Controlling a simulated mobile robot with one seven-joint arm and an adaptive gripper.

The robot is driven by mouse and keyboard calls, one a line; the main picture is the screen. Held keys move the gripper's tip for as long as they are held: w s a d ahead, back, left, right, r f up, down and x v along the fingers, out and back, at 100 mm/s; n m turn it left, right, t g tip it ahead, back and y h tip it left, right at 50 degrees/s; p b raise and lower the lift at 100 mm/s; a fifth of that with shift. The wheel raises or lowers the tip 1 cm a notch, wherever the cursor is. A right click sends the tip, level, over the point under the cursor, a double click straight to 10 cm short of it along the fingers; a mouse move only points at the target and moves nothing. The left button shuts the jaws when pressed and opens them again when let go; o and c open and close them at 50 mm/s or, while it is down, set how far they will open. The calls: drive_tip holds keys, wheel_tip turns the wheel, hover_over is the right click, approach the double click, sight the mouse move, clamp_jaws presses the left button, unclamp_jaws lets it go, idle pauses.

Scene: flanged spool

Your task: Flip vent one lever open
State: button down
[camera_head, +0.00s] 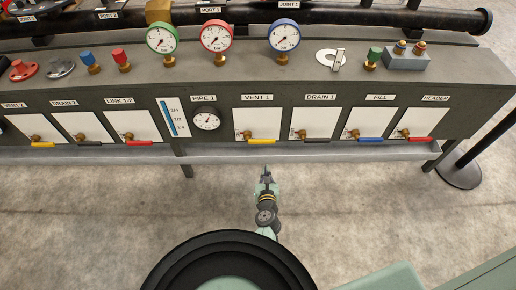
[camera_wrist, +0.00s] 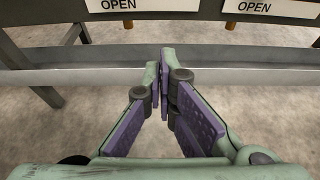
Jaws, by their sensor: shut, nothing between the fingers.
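The vent 1 lever (camera_head: 263,141) has a yellow handle and a brass body on a white panel (camera_head: 257,122) under the "VENT 1" label (camera_head: 257,97). Its handle lies about level, pointing right. My gripper (camera_head: 266,170) is below and in front of this panel, apart from the lever. In the wrist view my gripper (camera_wrist: 162,85) shows purple-padded fingers with their tips together and nothing between them. Two white plates marked "OPEN" show at the top of the wrist view, the left one (camera_wrist: 118,5) and the right one (camera_wrist: 254,7); the vent 1 lever is not clearly visible there.
Drain 1 with a black handle (camera_head: 317,141) is just right of vent 1. Another yellow-handled lever (camera_head: 43,144) is at the far left. A grey ledge (camera_head: 220,158) runs under the panels, with open floor below. A dark post base (camera_head: 458,170) stands right.

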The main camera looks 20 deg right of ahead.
drive_tip(key=b+x, duration=0.3)
drive_tip(key=x, duration=0.7)
drive_tip(key=shift+r+p, duration=2.05)
drive_tip(key=shift+p, duration=0.15)
